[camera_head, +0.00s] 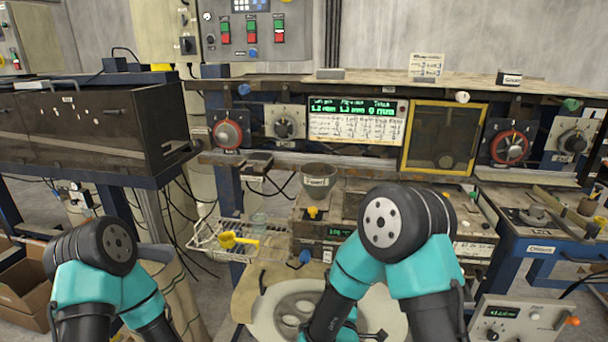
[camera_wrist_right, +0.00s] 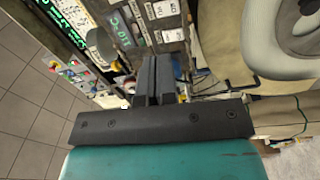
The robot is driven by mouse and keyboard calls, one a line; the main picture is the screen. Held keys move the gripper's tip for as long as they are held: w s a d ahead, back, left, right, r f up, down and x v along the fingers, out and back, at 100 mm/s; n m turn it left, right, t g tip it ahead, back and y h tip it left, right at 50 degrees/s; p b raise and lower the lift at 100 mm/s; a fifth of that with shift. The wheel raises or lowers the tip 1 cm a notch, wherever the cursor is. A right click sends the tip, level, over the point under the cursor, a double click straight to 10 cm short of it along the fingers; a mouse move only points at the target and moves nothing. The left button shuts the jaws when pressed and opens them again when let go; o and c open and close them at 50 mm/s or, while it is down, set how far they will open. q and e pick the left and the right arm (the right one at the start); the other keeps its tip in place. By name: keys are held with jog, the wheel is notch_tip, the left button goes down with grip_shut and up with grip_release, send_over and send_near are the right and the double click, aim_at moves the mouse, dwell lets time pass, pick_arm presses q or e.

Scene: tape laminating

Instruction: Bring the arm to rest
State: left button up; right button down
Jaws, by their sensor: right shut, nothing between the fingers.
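My right gripper (camera_wrist_right: 156,65) shows in the right wrist view, its two dark fingers shut together with nothing between them. It points toward the front of the machine bench, where a grey pot and labelled boxes show beyond the fingertips. In the head view my right arm is bent at the lower centre, and its gripper is hidden or out of the picture. My left arm is bent at the lower left, and no left gripper shows.
The laminating bench (camera_head: 272,85) spans the middle, with a lit display (camera_head: 352,118) and a yellow-framed panel (camera_head: 443,137). A grey pot (camera_head: 319,180) stands on it. A yellow scoop (camera_head: 238,240) lies on a wire rack (camera_head: 207,241). A round pale unit (camera_head: 265,318) sits below, beside my right arm.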

jog(key=s+d+f+m+g+y, duration=0.2)
jog(key=d+f+m+g, duration=0.15)
jog(key=f, duration=0.45)
jog(key=s+d+f+m+g+y, duration=0.2)
jog(key=f+m+g, duration=0.2)
jog(key=f, duration=0.3)
jog(key=s+d+f+m+g+y, duration=0.1)
jog(key=s+f+m+g, duration=0.3)
jog(key=s, duration=0.4)
jog(key=s+d+f+m+g+y, duration=0.2)
jog(key=s+f+m+g, duration=0.3)
jog(key=s, duration=0.3)
jog(key=shift+s+d+f, duration=0.15)
jog(key=shift+d+f, duration=0.2)
jog(key=shift+d, duration=0.35)
pick_arm(q)
jog(key=shift+o, duration=0.5)
